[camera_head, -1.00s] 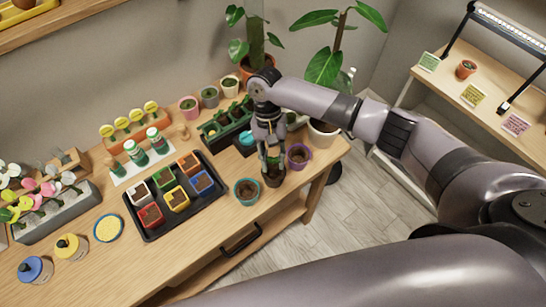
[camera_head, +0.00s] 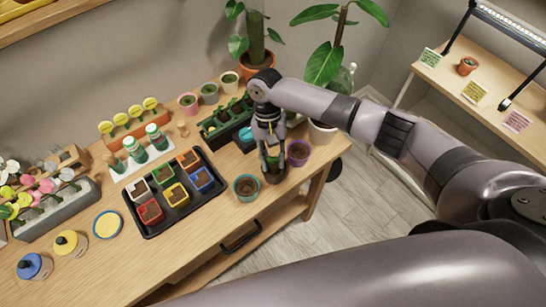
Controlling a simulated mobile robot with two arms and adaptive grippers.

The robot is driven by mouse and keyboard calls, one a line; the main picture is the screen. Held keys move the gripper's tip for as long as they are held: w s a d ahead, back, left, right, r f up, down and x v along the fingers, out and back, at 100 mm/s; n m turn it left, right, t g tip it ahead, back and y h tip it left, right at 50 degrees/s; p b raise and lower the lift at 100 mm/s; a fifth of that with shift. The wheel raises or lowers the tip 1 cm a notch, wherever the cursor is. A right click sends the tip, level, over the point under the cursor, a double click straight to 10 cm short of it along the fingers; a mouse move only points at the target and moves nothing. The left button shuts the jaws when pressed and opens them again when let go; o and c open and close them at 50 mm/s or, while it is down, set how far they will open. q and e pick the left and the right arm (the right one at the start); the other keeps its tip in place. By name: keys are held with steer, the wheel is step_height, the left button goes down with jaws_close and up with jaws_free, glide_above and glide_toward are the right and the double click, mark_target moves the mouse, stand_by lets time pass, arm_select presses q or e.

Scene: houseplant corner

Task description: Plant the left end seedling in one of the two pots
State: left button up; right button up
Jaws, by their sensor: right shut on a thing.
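My right gripper (camera_head: 274,168) reaches down at the table's right end, with its fingers closed around a small dark plug of soil. I take this for the seedling (camera_head: 275,176); the fingers hide most of it, and its leaves are hard to make out. It sits between the teal pot (camera_head: 246,188) on the left and the purple pot (camera_head: 299,153) on the right. Both pots show dark soil. I cannot tell whether the plug touches the table. The dark green seedling tray (camera_head: 212,137) stands behind, partly hidden by my arm. My left gripper is not in view.
A black tray (camera_head: 160,232) of several coloured small pots lies left of the teal pot. White-capped bottles (camera_head: 135,151) stand behind it. Large potted plants (camera_head: 322,132) crowd the back right. Bare wood lies along the table's front edge.

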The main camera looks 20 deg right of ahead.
mark_target(273, 161)
steer(key=o, duration=0.9)
steer(key=shift+c, duration=0.2)
steer(key=o, duration=0.4)
steer(key=shift+r, duration=0.1)
step_height(273, 161, up, 3)
steer(key=p, duration=0.3)
steer(key=shift+r+p, duration=0.6)
steer(key=shift+r, duration=1.35)
